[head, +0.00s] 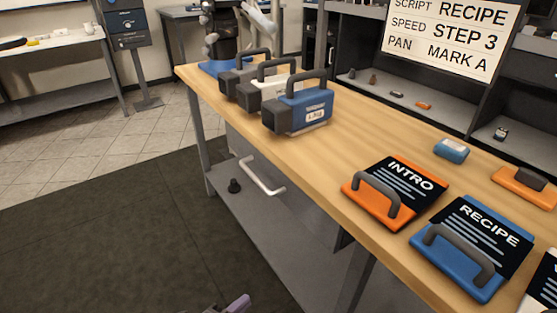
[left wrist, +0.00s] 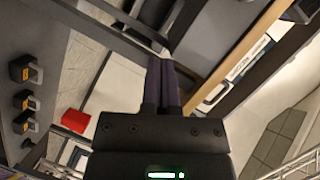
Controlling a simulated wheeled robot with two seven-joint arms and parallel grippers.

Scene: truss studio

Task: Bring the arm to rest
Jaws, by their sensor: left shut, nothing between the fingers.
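My left gripper (head: 238,304) barely shows at the bottom edge of the head view, as a small purple tip above the dark floor mat. It is low and in front of the workbench, apart from it. In the left wrist view its two dark purple fingers (left wrist: 161,80) lie together, shut, with nothing between them. Most of my left arm is outside the head view. My right gripper is in neither view.
The wooden workbench (head: 345,150) runs diagonally, carrying several handled camera-like units (head: 300,108), an orange INTRO board (head: 395,190) and a blue RECIPE board (head: 470,245). A drawer handle (head: 262,178) juts from its front. The dark mat (head: 120,240) is clear.

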